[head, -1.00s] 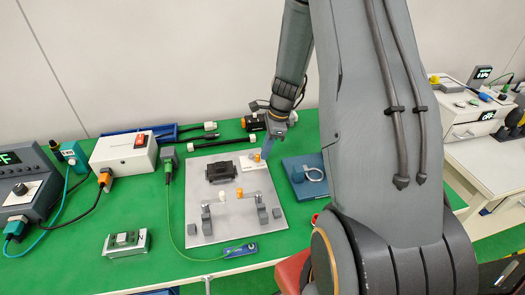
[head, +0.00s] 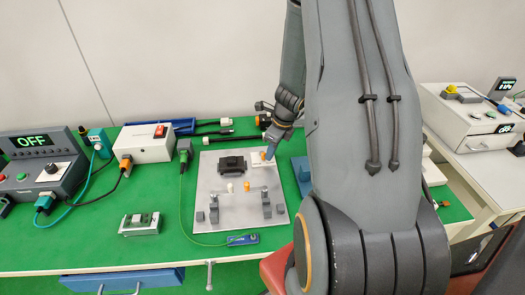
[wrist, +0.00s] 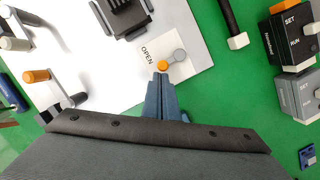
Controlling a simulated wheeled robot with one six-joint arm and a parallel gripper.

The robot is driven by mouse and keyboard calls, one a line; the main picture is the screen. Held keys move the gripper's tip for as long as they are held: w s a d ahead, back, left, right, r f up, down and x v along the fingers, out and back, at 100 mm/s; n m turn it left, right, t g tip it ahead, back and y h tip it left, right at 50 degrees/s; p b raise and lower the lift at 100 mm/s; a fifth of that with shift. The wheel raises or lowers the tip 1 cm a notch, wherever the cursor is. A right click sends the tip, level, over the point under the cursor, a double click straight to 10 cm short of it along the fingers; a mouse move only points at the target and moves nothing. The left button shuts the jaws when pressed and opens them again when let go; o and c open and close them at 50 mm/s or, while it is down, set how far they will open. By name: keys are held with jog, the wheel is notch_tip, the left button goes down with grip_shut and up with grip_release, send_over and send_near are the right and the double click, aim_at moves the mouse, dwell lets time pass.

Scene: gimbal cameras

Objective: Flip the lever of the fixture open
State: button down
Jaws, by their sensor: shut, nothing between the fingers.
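The fixture is a light grey plate (head: 215,215) on the green bench, with a black block (head: 231,164) on it. Near its far right corner, beside the printed word OPEN (wrist: 147,55), is a short grey lever (wrist: 180,55) with an orange end (wrist: 163,66). This orange end also shows in the head view (head: 264,155). My gripper (wrist: 161,78) is shut and empty, its fingertips right at the orange end; I cannot tell whether they touch. Two clamps on the plate have a white handle (head: 230,187) and an orange handle (head: 247,186).
A blue block (head: 301,170) stands right of the plate, partly behind my arm. A white box with a red switch (head: 146,143), a small metal fixture (head: 139,223) and a control unit reading OFF (head: 35,160) are on the left. A green cable runs along the plate's left side.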

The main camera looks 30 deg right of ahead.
jog(key=a+m, duration=0.1)
jog(key=m, duration=0.1)
jog(key=shift+a+m+h+p, duration=0.2)
jog(key=shift+m+h+p, duration=0.1)
jog(key=shift+w+a, duration=0.2)
jog(key=shift+a, duration=0.15)
jog(key=shift+w+d+p, duration=0.1)
jog(key=shift+d+p, duration=0.15)
jog(key=shift+p, duration=0.2)
jog(key=shift+w+d+p, duration=0.3)
jog(key=shift+d+p, duration=0.2)
jog(key=shift+p, duration=0.05)
